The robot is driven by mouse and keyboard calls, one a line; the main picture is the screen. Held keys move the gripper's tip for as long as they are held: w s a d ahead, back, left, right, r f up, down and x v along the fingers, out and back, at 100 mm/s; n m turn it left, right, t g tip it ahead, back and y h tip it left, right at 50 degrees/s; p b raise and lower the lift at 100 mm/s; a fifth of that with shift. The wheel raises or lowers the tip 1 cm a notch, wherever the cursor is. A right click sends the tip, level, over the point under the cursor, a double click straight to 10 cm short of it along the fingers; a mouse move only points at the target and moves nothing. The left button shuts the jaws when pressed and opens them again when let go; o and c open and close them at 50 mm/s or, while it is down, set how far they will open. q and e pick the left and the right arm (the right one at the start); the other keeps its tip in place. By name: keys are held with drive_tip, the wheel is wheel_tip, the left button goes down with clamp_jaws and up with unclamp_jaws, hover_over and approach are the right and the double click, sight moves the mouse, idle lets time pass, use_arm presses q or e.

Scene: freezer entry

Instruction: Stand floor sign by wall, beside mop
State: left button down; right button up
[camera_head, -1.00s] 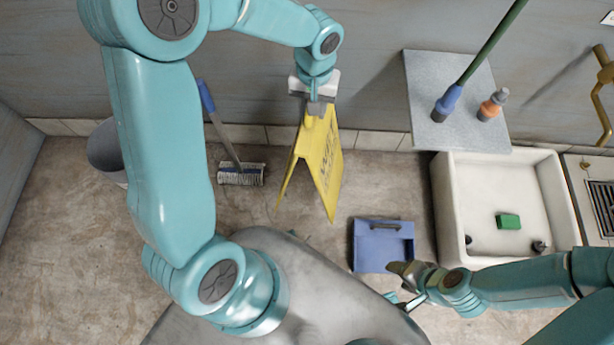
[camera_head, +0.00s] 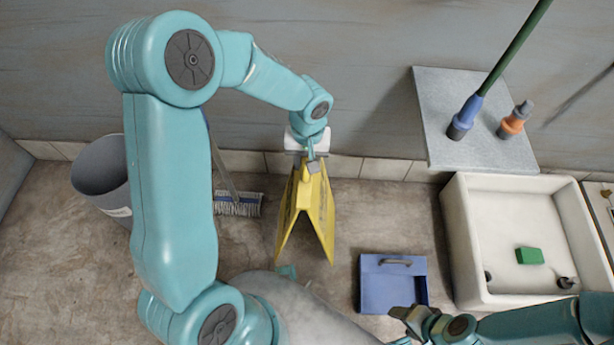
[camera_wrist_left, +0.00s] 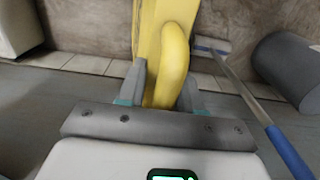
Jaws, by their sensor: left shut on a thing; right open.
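The yellow floor sign (camera_head: 317,207) hangs spread in an A shape near the wall in the head view. My left gripper (camera_head: 312,166) is shut on its top, and the sign's handle (camera_wrist_left: 172,67) shows between the fingers in the left wrist view. I cannot tell whether the sign's feet touch the floor. The mop (camera_head: 237,204) stands left of the sign, its head on the floor and its blue handle (camera_wrist_left: 290,152) leaning to the wall; my left arm hides part of it. My right gripper (camera_head: 405,325) is open and empty at the lower right.
A grey bin (camera_head: 100,172) stands left, partly behind my arm. A blue dustpan (camera_head: 392,285) lies right of the sign. A white sink (camera_head: 520,215) holds a green block (camera_head: 529,256). A grey shelf (camera_head: 440,105) bears an orange bottle (camera_head: 513,122) and a green-handled tool (camera_head: 465,118).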

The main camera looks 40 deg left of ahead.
use_arm(q)
wheel_tip(320, 180, down, 5)
drive_tip(key=shift+f+b, duration=0.15)
drive_tip(key=shift+b, duration=0.6)
drive_tip(key=c, duration=0.8)
unclamp_jaws()
drive_tip(key=shift+o, duration=0.2)
wheel_tip(320, 180, up, 12)
drive_tip(key=p, duration=0.4)
drive_tip(key=shift+d, duration=0.1)
